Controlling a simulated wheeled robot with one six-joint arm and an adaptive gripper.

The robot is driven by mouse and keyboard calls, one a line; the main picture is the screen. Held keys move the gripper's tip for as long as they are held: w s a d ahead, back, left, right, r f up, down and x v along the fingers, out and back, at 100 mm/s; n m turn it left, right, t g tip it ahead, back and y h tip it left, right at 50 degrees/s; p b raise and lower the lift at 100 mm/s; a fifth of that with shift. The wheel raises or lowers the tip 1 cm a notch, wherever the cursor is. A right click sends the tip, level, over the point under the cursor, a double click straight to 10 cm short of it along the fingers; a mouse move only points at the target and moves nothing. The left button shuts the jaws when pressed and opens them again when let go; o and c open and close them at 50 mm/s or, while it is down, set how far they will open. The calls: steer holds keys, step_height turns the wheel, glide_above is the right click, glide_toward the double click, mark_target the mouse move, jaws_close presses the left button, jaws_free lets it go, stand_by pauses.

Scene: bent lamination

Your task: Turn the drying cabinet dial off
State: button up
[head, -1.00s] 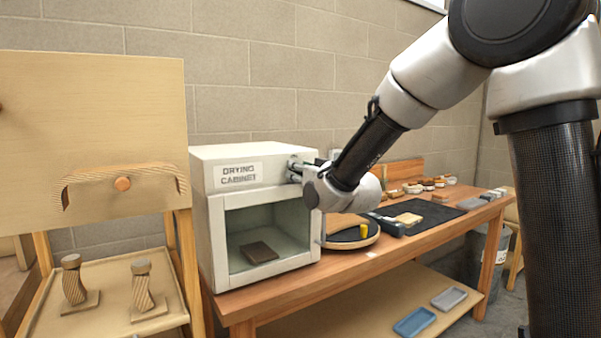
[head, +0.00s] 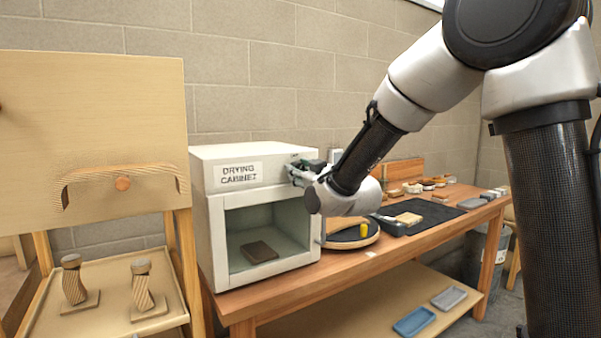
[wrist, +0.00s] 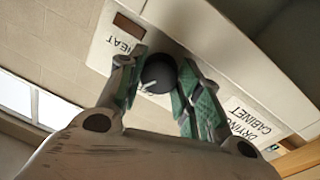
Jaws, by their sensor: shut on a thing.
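The white drying cabinet (head: 212,250) stands on the left end of the wooden bench, with its name label (head: 240,174) on the upper front. My gripper (head: 299,170) is at the upper right of the cabinet front and hides the dial in the head view. In the wrist view the dark round dial (wrist: 159,72) with a pale pointer line sits beside a "HEAT" label (wrist: 121,42). My gripper's green-padded fingers (wrist: 157,95) are on either side of the dial, shut on it. Where the off mark lies cannot be read.
A dark block (head: 259,252) lies inside the cabinet behind its front opening. To the right, a round turntable (head: 350,241) and a black mat (head: 440,215) lie on the bench (head: 300,285). A wooden stand with twisted pieces (head: 73,280) is at the left.

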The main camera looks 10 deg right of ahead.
steer(key=o, duration=1.1)
steer(key=shift+c, duration=0.2)
steer(key=v, duration=0.7)
steer(key=shift+s, duration=0.25)
steer(key=shift+d, duration=0.1)
